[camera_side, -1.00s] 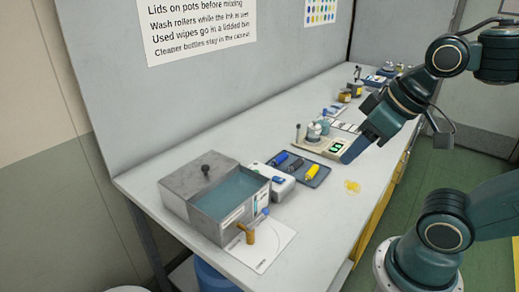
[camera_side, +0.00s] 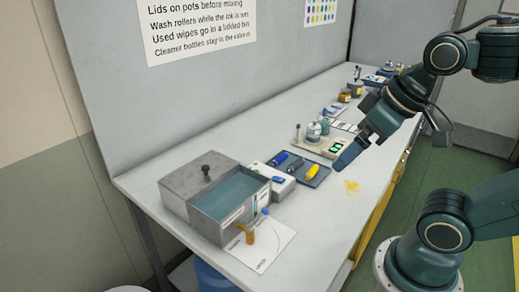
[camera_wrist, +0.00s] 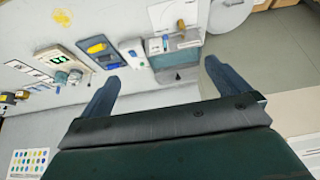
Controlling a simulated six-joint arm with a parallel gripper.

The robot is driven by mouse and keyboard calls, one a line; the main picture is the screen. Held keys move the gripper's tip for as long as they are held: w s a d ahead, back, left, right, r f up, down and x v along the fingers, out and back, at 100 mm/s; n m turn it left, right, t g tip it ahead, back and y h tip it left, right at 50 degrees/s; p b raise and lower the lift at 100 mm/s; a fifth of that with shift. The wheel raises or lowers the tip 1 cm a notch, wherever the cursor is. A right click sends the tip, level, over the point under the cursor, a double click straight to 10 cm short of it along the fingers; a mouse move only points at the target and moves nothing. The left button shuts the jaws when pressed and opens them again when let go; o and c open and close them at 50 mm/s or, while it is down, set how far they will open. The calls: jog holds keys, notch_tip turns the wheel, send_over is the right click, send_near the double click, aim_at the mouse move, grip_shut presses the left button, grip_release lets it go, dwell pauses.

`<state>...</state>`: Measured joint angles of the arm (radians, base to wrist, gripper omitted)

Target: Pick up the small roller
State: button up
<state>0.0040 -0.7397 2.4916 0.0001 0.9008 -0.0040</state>
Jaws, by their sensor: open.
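Small rollers lie on a dark tray (camera_side: 322,177) on the bench: a blue one (camera_side: 280,159), a dark one (camera_side: 296,165) and a yellow one (camera_side: 312,171). I cannot tell which is meant by the small roller. My gripper (camera_side: 345,158) is to the right of the tray, above the bench, apart from the rollers. In the wrist view its two fingers (camera_wrist: 162,72) are spread with nothing between them.
A grey metal tank (camera_side: 205,195) with a lid knob stands at the bench's near end. A white box (camera_side: 268,180) sits between it and the tray. A scale with a green display (camera_side: 336,147) stands behind the tray. A yellow smear (camera_side: 352,187) marks bare bench to the right.

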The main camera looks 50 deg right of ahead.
jog(key=w+d+r+g, duration=0.2)
jog(key=w+d, duration=0.3)
jog(key=w, duration=0.5)
jog(key=g, duration=0.4)
send_over(296, 162)
notch_tip(296, 162, down, 18)
jog(key=f, duration=0.1)
jog(key=shift+m, duration=0.3)
jog(key=shift+w+d+f, duration=0.1)
jog(key=shift+w+f, duration=0.05)
jog(key=shift+f, duration=3.9)
jog(key=shift+f, duration=2.6)
